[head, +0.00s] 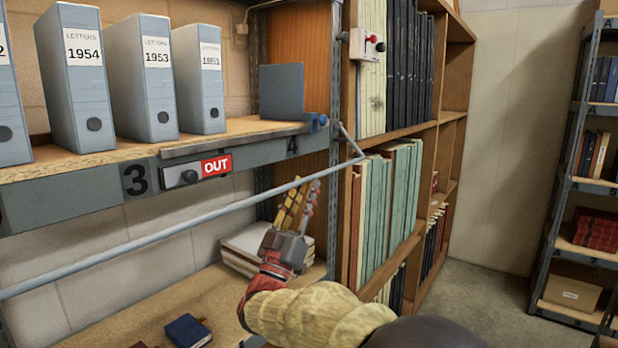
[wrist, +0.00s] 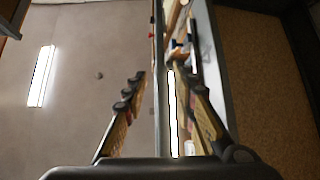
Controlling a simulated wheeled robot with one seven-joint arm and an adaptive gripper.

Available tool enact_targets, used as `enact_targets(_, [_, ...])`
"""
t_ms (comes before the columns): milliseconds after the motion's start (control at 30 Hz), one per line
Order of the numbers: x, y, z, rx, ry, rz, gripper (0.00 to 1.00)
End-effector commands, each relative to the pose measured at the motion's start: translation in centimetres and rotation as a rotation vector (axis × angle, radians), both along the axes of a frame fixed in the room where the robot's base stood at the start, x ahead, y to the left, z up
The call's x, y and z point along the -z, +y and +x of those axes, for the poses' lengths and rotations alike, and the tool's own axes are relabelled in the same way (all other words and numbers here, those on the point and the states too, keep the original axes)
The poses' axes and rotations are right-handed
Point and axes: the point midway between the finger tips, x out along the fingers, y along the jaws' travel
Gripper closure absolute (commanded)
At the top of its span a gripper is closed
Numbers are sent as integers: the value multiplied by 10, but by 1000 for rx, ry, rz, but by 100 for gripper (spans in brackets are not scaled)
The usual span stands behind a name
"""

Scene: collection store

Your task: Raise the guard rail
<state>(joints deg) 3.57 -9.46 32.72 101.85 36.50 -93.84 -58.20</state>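The guard rail (head: 150,240) is a long thin grey bar crossing in front of the shelf bay. It slopes from low at the left to a bent end arm near the right upright, and sits below the shelf edge. My gripper (head: 305,187) points upward near the rail's right part, its fingers apart. In the wrist view my gripper (wrist: 160,76) is open, and a grey bar (wrist: 159,60), seemingly the rail, runs lengthwise between the fingers. I cannot tell whether either finger touches it. The blue pivot fitting (head: 317,121) is at the shelf's right end.
Grey letter files (head: 83,80) and a grey panel (head: 282,92) stand on the upper shelf. The shelf edge carries a red OUT sign (head: 216,165). Below lie stacked papers (head: 243,250) and a blue book (head: 188,331). A wooden bookcase (head: 447,110) stands close right of my arm.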

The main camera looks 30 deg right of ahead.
Motion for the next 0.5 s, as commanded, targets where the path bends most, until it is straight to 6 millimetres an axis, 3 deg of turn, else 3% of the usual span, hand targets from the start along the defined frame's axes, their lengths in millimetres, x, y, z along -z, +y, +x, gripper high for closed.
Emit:
enact_targets(200, [-18,-16,10,0,1,1,73])
enact_targets(500, [-22,-20,13,-2,1,1,73])
